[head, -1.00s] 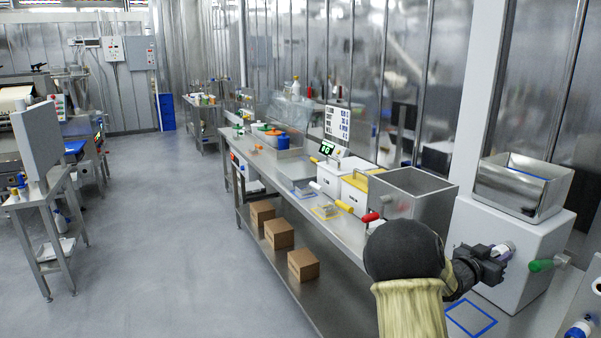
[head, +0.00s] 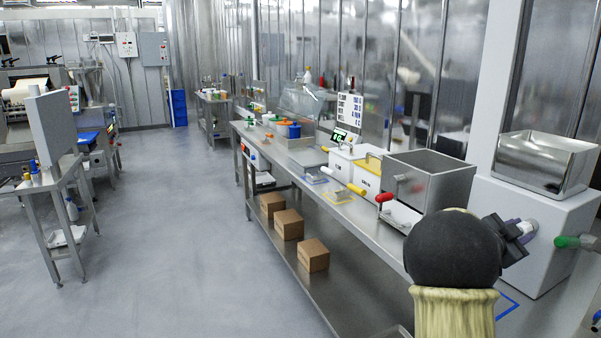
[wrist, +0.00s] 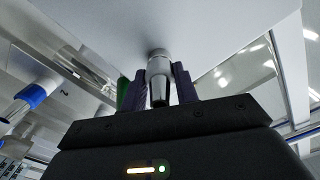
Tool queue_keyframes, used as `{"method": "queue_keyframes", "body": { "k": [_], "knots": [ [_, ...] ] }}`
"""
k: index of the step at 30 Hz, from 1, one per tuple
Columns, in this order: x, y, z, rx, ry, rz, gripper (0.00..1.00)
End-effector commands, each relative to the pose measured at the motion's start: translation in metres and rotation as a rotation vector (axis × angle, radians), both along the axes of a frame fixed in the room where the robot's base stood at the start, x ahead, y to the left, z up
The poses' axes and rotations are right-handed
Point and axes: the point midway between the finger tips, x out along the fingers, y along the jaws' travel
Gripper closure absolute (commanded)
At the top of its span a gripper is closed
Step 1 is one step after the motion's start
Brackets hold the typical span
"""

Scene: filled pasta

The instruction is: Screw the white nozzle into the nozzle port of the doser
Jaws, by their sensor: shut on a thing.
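The doser is a white box (head: 535,235) with a steel hopper (head: 545,165) on top, at the right of the head view. My gripper (head: 522,230) is at its front face. In the wrist view, my gripper (wrist: 158,86) has its dark purple fingers shut on the nozzle (wrist: 158,68), a pale, shaded, tapered piece. The nozzle's far end meets the white face of the doser (wrist: 205,25) at the nozzle port, which is hidden behind it. I cannot tell how deep it sits or whether the thread is engaged.
A green handle (head: 568,242) sticks out to the right of my gripper. The steel bench (head: 330,205) on the left carries white bins, an open steel box (head: 430,180) and tools. A blue-banded white piece (wrist: 33,97) is at left in the wrist view. The floor is clear.

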Motion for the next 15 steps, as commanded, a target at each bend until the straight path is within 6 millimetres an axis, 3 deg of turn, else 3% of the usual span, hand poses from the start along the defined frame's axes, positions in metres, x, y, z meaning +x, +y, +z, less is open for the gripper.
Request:
{"method": "queue_keyframes", "body": {
  "k": [1,15],
  "knots": [
    [0.0001,0.0000,-0.0066,0.019,-0.049,0.002,0.98],
    [0.0003,-0.0004,-0.0067,0.210,-0.511,0.002,0.98]
  ]
}}
